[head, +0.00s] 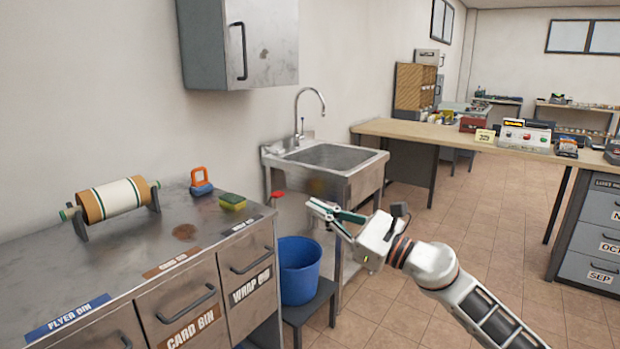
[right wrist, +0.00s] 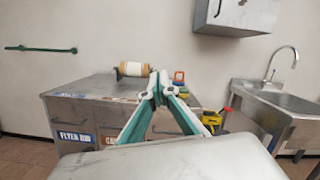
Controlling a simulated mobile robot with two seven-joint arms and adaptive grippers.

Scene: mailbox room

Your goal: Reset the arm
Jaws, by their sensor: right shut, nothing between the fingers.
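My right arm comes in from the lower right in the head view. Its gripper (head: 328,212) is in the air in front of the sink and above the blue bucket, with nothing held. In the right wrist view the two green and white fingers of the right gripper (right wrist: 160,78) meet at their tips, shut and empty. The steel counter behind them (right wrist: 95,84) is apart from the fingers. My left gripper is in neither view.
A steel counter (head: 130,255) with labelled bins stands at left, bearing a paper roll (head: 116,199), an orange and blue item (head: 200,182) and a sponge (head: 232,201). A sink (head: 330,158), blue bucket (head: 299,272) and wooden-topped desk (head: 445,136) stand beyond. The tiled floor at centre right is clear.

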